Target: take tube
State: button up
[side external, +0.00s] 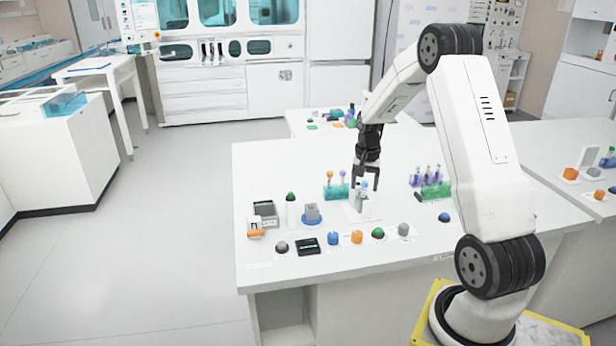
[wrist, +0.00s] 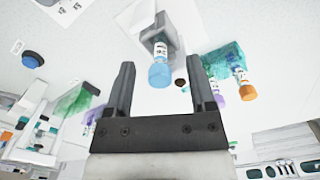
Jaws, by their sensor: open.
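A tube with a light blue cap (wrist: 159,74) stands in a grey holder (wrist: 157,34) on a white plate. In the side view the holder (side external: 362,208) is near the middle of the white table. My gripper (side external: 367,184) points down just over it with jaws open and empty. In the wrist view the blue cap shows between the two fingertips, apart from both. How far the fingertips are above the cap is hard to tell.
A teal rack (side external: 336,191) with orange- and purple-capped tubes stands close on the left, and a green rack (side external: 436,190) with tubes on the right. Several coloured knobs, such as a blue one (side external: 333,238), line the table's front. A grey device (side external: 265,210) sits at front left.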

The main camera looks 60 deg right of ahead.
aim_at(363, 196)
jog(key=shift+f, duration=1.3)
grip_shut()
